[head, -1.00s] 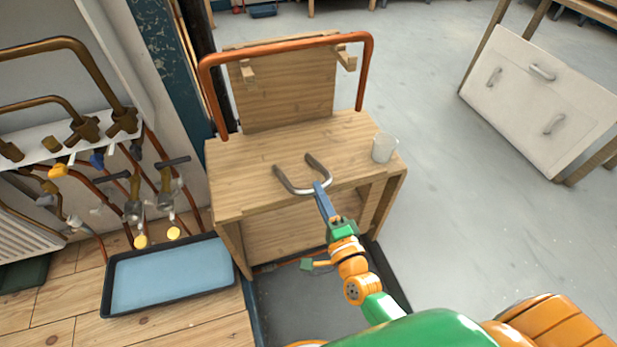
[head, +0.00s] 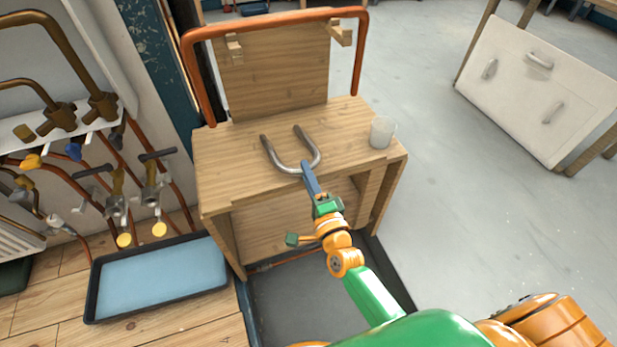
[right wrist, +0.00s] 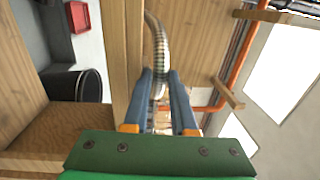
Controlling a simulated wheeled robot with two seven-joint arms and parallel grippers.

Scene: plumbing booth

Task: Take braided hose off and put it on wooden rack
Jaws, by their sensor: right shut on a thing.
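The braided hose (head: 271,152) is a grey U-shape with dark ends. In the head view it appears over the tabletop of the wooden rack (head: 225,150). My right gripper (head: 306,170) is shut on the bend of the hose, and both ends point away from me. In the right wrist view the hose (right wrist: 158,45) curves up from between the blue fingers (right wrist: 160,90). I cannot tell whether it touches the wood. The rack has an upright back board (head: 275,75) with two pegs, one at left (head: 234,48) and one at right (head: 340,32). My left gripper is not in view.
A copper-coloured bent pipe (head: 275,20) spans the back board near the pegs. A translucent cup (head: 381,133) stands at the tabletop's right edge. At left are valves and pipes (head: 120,200) above a blue-bottomed tray (head: 160,282). A white cabinet (head: 535,90) stands at right.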

